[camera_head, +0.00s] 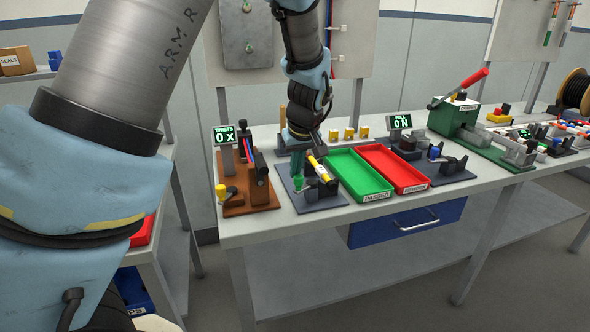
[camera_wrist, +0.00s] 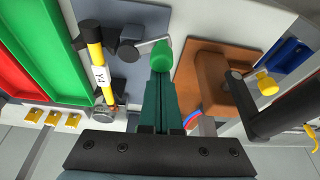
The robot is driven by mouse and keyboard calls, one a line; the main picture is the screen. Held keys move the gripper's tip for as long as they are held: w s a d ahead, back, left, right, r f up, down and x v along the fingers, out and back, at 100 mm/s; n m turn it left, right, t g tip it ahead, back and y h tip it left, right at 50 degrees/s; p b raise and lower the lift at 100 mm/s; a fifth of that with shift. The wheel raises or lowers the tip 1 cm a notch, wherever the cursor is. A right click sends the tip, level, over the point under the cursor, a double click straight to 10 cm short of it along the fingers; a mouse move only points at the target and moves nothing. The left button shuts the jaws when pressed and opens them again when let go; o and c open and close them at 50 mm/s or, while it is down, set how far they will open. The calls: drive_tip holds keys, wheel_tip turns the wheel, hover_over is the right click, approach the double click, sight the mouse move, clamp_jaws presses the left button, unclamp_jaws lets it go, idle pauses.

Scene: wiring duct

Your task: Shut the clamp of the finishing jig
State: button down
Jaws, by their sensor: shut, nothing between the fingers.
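The finishing jig is a dark grey plate (camera_head: 325,198) on the bench, left of the green tray. A yellow-and-black piece (camera_head: 317,168) with a white label lies in it; it also shows in the wrist view (camera_wrist: 97,62). The jig's clamp has a grey lever (camera_wrist: 147,45) with a green knob (camera_wrist: 162,56), pointing away from the yellow piece in the wrist view. The knob also shows in the head view (camera_head: 298,183). My gripper (camera_wrist: 160,82) is shut and empty, its green fingertips right at the knob. I cannot tell whether they touch it.
A brown twist station (camera_head: 262,200) with a display reading "TWISTS 0 X" stands left of the jig. A green tray (camera_head: 339,157) and a red tray (camera_head: 376,153) lie to the right. Several small yellow blocks (camera_head: 349,133) sit behind.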

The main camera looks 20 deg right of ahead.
sight(300, 176)
drive_tip(key=n, duration=0.1)
drive_tip(key=s+n+p, duration=0.1)
drive_tip(key=n+y, duration=0.1)
drive_tip(key=shift+s+d+r+n, duration=0.1)
drive_tip(key=shift+s+r+n, duration=0.05)
drive_tip(key=shift+s+n, duration=0.15)
drive_tip(key=shift+s+d+n+y+p, duration=0.1)
drive_tip(key=shift+s+n+y+p, duration=0.25)
drive_tip(key=shift+n+p, duration=0.45)
drive_tip(key=shift+s+d, duration=0.15)
drive_tip(key=w+a, duration=0.2)
drive_tip(key=w, duration=0.2)
drive_tip(key=b+v, duration=0.2)
drive_tip(key=v, duration=0.6)
drive_tip(key=shift+s+d+r, duration=0.15)
drive_tip(key=shift+d+r, duration=0.1)
drive_tip(key=shift+r, duration=0.05)
drive_tip(key=shift+s+r, duration=0.2)
drive_tip(key=shift+r, duration=0.35)
